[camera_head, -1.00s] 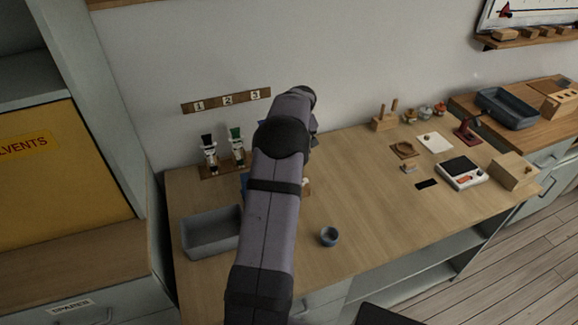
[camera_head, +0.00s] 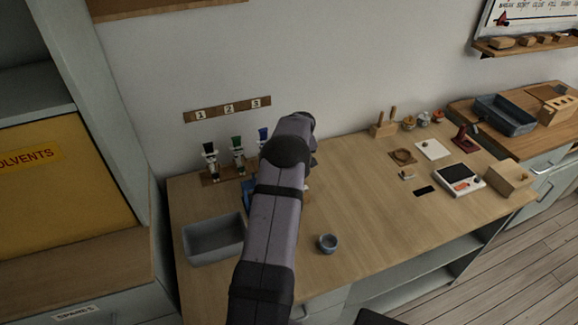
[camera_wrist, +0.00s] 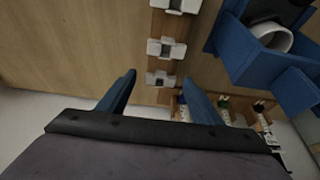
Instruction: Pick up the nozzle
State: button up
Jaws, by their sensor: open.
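I cannot pick out the nozzle with certainty in either view. In the wrist view my gripper (camera_wrist: 159,77) is open, its two blue fingers apart with nothing held between them. Past the fingertips, white clip-like pieces (camera_wrist: 166,48) sit in a row on a wooden strip. A blue holder (camera_wrist: 246,57) at the upper right has a white ring-shaped piece (camera_wrist: 276,38) and a dark part in it. In the head view my arm covers the gripper and most of the blue holder (camera_head: 248,196).
Nutcracker figures (camera_head: 238,156) in black, green and blue hats stand at the bench's back, under a numbered board (camera_head: 228,108). A grey bin (camera_head: 214,240) is at left.

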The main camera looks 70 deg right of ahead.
jog(key=shift+x, duration=0.95)
jog(key=shift+r, duration=0.1)
jog(key=c, duration=1.1)
